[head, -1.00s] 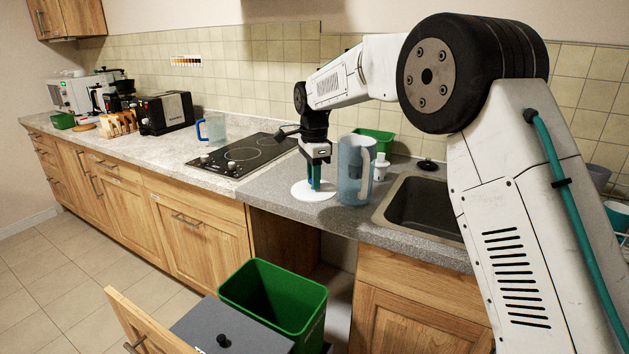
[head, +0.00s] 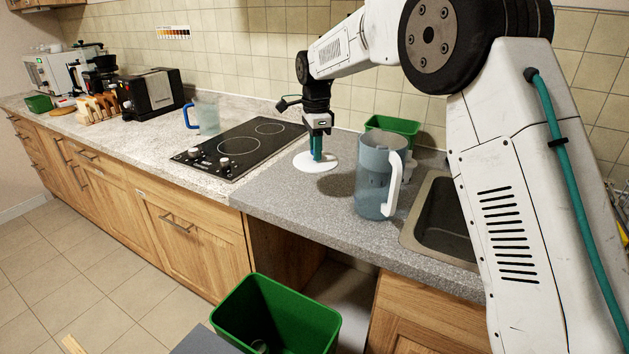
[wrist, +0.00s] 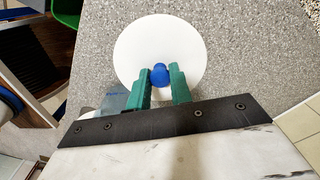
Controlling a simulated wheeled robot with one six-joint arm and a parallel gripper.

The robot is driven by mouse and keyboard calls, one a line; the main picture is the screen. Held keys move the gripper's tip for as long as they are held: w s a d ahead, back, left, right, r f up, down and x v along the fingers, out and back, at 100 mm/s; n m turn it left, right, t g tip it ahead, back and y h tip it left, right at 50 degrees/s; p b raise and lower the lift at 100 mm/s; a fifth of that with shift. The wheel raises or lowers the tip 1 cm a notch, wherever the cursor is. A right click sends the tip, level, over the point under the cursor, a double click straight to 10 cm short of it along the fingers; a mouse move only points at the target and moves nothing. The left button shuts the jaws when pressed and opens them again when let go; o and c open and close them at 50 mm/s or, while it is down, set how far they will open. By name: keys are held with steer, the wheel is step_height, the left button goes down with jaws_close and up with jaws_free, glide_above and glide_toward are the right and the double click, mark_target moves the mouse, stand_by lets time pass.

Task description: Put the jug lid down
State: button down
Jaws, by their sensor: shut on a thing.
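The jug lid is a white disc (head: 309,163) with a blue knob (wrist: 160,75). In the head view it is just left of the large jug, low over the grey counter, with a shadow on the counter at its right. I cannot tell whether it touches the counter. My gripper (wrist: 161,75) points down, its green fingers shut on the blue knob. The head view also shows my gripper (head: 316,155) above the disc. The large translucent jug (head: 374,180) with a white handle stands upright on the counter, to the right of the lid and apart from it.
A black hob (head: 240,148) lies to the left. A smaller jug with a blue handle (head: 203,116) stands behind it. A green container (head: 392,128) is behind the large jug, and the sink (head: 440,222) is to its right. Grey counter (head: 290,208) in front of the lid is clear.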

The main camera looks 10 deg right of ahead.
steer(key=f, duration=0.4)
steer(key=shift+d, duration=0.2)
steer(key=shift+a+f, duration=0.1)
steer(key=shift+f, duration=2.4)
steer(key=c, duration=1.3)
jaws_free()
steer(key=shift+f, duration=0.15)
steer(key=shift+o, duration=0.2)
step_height(320, 180, up, 12)
steer(key=shift+s+r, duration=0.1)
steer(key=shift+r, duration=0.1)
